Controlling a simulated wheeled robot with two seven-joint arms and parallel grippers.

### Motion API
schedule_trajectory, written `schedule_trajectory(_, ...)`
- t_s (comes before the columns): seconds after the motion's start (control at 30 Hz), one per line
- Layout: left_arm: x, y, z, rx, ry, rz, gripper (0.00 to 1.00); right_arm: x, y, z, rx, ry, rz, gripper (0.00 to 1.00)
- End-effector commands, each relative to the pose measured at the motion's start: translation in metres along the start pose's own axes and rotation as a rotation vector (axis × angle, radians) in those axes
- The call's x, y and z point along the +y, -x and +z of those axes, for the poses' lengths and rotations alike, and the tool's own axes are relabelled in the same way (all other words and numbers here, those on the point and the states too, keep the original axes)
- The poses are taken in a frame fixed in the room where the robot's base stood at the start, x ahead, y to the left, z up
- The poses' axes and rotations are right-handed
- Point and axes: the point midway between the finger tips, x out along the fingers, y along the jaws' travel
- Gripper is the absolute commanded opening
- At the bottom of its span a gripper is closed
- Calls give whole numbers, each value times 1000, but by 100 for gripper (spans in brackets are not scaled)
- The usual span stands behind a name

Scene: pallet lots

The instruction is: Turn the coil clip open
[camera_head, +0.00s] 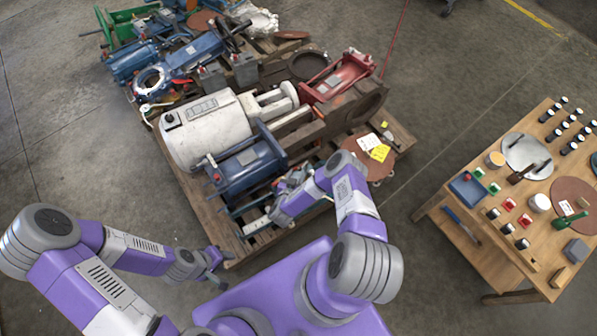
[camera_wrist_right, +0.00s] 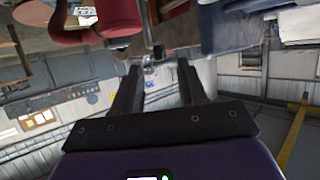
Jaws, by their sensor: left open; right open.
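I cannot single out the coil clip in either view; it is too small or hidden among the machine parts. My right gripper (camera_head: 284,190) is at the near edge of the loaded pallet, beside the blue machine (camera_head: 245,168). In the right wrist view my right gripper (camera_wrist_right: 157,72) has its two dark fingers apart, with nothing held between them. A small dark post (camera_wrist_right: 158,50) shows just beyond the fingertips; I cannot tell what it is. My left gripper (camera_head: 217,262) is low, off the pallet's near left corner, open and away from the parts.
A white motor (camera_head: 206,130) and a red machine frame (camera_head: 338,78) crowd the wooden pallet (camera_head: 212,218). More blue machines (camera_head: 195,50) lie behind. A wooden table (camera_head: 452,190) with tools and small parts stands right. The floor between is clear.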

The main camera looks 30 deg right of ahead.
Motion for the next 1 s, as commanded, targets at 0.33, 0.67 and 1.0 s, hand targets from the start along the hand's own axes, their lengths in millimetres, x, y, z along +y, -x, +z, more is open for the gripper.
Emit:
schedule_trajectory(0.33,-6,-17,-1,0,0,0,43,0,-38,1,0,1,-2,42)
schedule_trajectory(0.67,-6,-16,-1,0,0,0,43,-1,-38,0,-1,1,-3,31)
schedule_trajectory(1.0,-6,-16,-1,0,0,0,43,-1,-38,0,-1,0,-3,0)
